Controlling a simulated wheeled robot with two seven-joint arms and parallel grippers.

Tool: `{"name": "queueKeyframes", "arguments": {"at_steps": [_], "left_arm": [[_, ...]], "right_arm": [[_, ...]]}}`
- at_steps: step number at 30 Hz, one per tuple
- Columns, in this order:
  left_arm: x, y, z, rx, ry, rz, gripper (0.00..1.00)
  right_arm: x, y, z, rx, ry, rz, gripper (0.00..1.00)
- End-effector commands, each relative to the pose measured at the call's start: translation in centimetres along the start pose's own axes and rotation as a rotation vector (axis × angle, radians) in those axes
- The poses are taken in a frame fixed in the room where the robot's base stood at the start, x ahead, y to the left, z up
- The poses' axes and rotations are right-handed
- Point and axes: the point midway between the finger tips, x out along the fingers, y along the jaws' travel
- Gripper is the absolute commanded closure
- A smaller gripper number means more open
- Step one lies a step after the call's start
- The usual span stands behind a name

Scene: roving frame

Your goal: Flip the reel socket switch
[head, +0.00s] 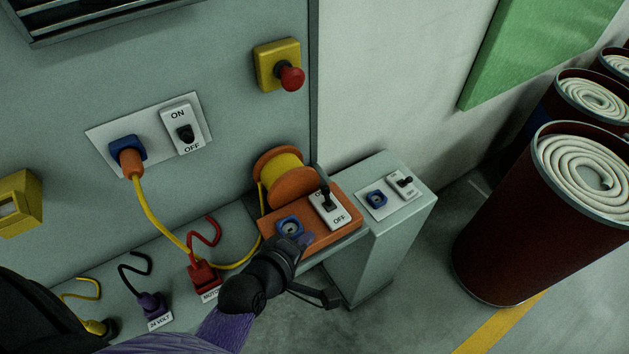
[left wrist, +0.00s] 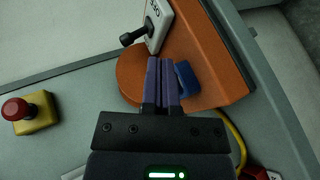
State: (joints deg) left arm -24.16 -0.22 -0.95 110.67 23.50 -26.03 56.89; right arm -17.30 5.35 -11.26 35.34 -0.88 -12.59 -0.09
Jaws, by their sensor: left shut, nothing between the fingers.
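The reel socket is an orange base (head: 312,236) with an orange reel (head: 296,186) wound with yellow cable behind it. The base carries a blue socket (head: 289,226) and a white ON/OFF switch (head: 338,214), also in the left wrist view (left wrist: 160,22). Its black lever (head: 325,196) stands up and leans towards the ON end, partly covering that label. My left gripper (head: 305,240) is shut and empty at the base's front, beside the blue socket. In the left wrist view its purple fingers (left wrist: 162,66) are together, with the lever (left wrist: 132,37) ahead and to the left.
A grey pedestal (head: 393,225) with another socket and switch (head: 404,185) stands right of the reel. The wall has a switch (head: 183,128), a plugged-in orange plug (head: 130,160) and a red button (head: 291,78). Several coloured plugs lie on the ledge. A dark red drum (head: 520,220) stands at right.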

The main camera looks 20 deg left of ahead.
Motion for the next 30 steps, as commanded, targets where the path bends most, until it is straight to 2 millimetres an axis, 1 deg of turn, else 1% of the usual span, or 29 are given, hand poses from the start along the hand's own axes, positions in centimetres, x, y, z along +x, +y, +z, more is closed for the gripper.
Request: {"name": "queueKeyframes", "arguments": {"at_steps": [1, 3, 6, 7, 9, 16, 19, 23, 27, 30], "left_arm": [[0.4, 0.6, -0.8, -0.145, 0.043, 0.066, 1.00], [0.7, 1.3, -1.9, -0.328, 0.094, 0.153, 1.00], [0.8, 1.7, -2.9, -0.475, 0.133, 0.227, 1.00], [0.8, 1.7, -3.1, -0.496, 0.139, 0.238, 1.00], [0.8, 1.8, -3.3, -0.520, 0.145, 0.251, 1.00], [0.8, 1.7, -3.2, -0.517, 0.144, 0.250, 1.00], [1.5, 1.7, -3.4, -0.515, 0.144, 0.250, 1.00], [3.7, 1.9, -3.7, -0.515, 0.144, 0.251, 1.00], [6.7, 2.4, -4.3, -0.515, 0.143, 0.252, 1.00], [8.4, 2.8, -4.7, -0.513, 0.144, 0.250, 1.00]], "right_arm": [[-0.1, 0.0, -0.1, 0.000, 0.002, 0.000, 0.41], [-0.2, -0.1, -0.1, 0.001, 0.002, -0.001, 0.41], [-0.2, -0.1, -0.2, 0.001, 0.003, -0.002, 0.41], [-0.2, -0.1, -0.2, 0.001, 0.003, -0.002, 0.41], [-0.2, -0.1, -0.2, 0.001, 0.003, -0.002, 0.41], [-0.1, -0.1, -0.1, 0.001, 0.002, -0.002, 0.41], [0.3, -0.2, -0.1, 0.001, 0.000, -0.002, 0.41], [1.7, -0.2, 0.1, 0.001, -0.003, -0.003, 0.41], [3.6, -0.3, 0.4, 0.001, -0.008, -0.004, 0.41], [4.8, -0.4, 0.6, 0.000, -0.011, -0.005, 0.41]]}}
